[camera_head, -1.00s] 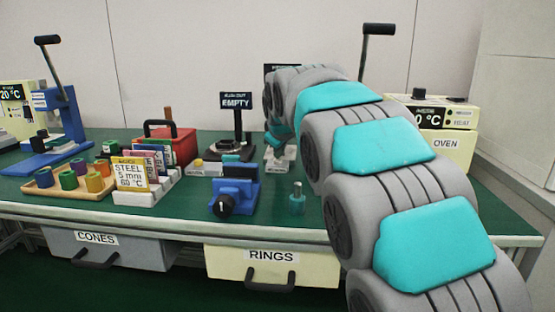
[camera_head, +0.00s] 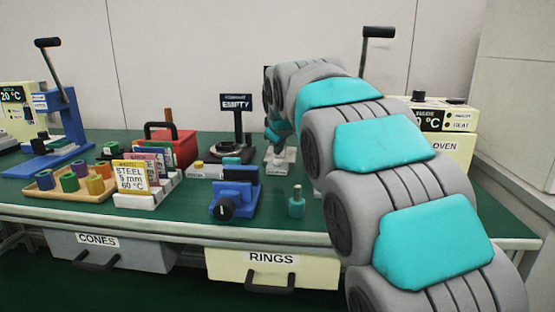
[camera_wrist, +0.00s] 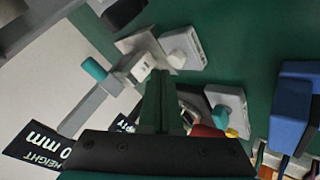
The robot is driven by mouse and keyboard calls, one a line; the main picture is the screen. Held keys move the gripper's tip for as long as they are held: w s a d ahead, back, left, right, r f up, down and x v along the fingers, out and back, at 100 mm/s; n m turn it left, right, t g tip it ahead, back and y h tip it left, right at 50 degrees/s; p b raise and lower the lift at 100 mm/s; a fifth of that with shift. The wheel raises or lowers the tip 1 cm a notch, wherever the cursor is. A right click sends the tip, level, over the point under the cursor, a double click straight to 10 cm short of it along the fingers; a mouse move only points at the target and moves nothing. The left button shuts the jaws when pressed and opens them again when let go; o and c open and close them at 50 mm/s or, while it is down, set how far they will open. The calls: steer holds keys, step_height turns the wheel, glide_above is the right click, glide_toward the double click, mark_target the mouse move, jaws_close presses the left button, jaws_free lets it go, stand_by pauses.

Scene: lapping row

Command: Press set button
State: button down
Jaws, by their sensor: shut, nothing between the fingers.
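My gripper (camera_wrist: 160,80) is shut and empty, its dark fingers together in the middle of the wrist view. The fingers point at a grey height gauge with a small pale box (camera_wrist: 138,68) on its beam and a teal knob (camera_wrist: 94,69). The fingertips overlap the gauge near this box; I cannot tell whether they touch it. No button marked "set" is readable. A pale block (camera_wrist: 184,46) lies beside the gauge.
A blue fixture with a black knob (camera_head: 228,206) and a teal bottle (camera_head: 296,206) stand near the front edge. A black stand with an "EMPTY" sign (camera_head: 236,102) is left of my wrist. A red toolbox (camera_head: 180,148) and the oven (camera_head: 447,143) stand farther out.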

step_height(320, 180, up, 5)
steer(key=p, duration=0.2)
steer(key=shift+p, duration=0.3)
stand_by(0.3)
